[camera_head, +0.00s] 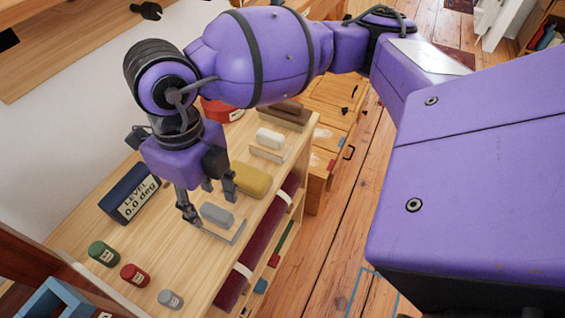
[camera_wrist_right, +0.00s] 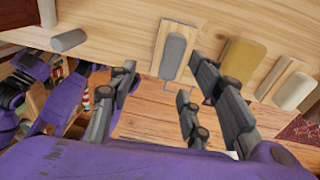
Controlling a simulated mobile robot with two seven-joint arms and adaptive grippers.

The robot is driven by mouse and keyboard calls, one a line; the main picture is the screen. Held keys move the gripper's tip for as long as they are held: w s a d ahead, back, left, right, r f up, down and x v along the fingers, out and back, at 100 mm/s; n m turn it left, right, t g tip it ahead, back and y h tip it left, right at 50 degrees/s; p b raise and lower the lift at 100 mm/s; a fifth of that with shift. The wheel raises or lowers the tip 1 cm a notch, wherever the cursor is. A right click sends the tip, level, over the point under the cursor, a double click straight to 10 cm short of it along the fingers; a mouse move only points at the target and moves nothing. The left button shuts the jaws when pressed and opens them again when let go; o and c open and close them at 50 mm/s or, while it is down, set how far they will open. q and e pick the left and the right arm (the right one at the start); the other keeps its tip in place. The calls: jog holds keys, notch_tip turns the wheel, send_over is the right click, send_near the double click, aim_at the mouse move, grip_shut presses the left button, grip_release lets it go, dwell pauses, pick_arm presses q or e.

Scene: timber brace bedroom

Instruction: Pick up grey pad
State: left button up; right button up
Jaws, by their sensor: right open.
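The grey pad (camera_head: 217,215) is a small rounded block on a thin, light base on the wooden shelf top. It also shows in the right wrist view (camera_wrist_right: 174,52), lying lengthwise ahead of the fingers. My right gripper (camera_head: 211,205) points down over the pad, its fingers spread and nothing between them. In the right wrist view the open fingers (camera_wrist_right: 164,66) frame the pad on its left and right; I cannot tell whether they touch it. My left gripper is not clearly visible in either view.
A yellow block (camera_head: 252,180) stands close beside the pad, with a white block (camera_head: 269,138) beyond. A dark blue level box (camera_head: 130,193) lies behind. The shelf's front edge is close to the pad.

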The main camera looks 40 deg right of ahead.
aim_at(215, 211)
jog(key=shift+w+d+r+t+h, duration=0.3)
jog(key=shift+w+d+r, duration=0.1)
jog(key=shift+w+d, duration=0.2)
jog(key=shift+w+f, duration=0.15)
jog(key=shift+f, duration=0.1)
jog(key=f, duration=0.4)
jog(key=s+f, duration=0.1)
jog(key=f, duration=0.2)
jog(key=shift+a+f, duration=0.1)
jog(key=shift+c, duration=0.3)
jog(key=shift+w, duration=0.1)
grip_shut()
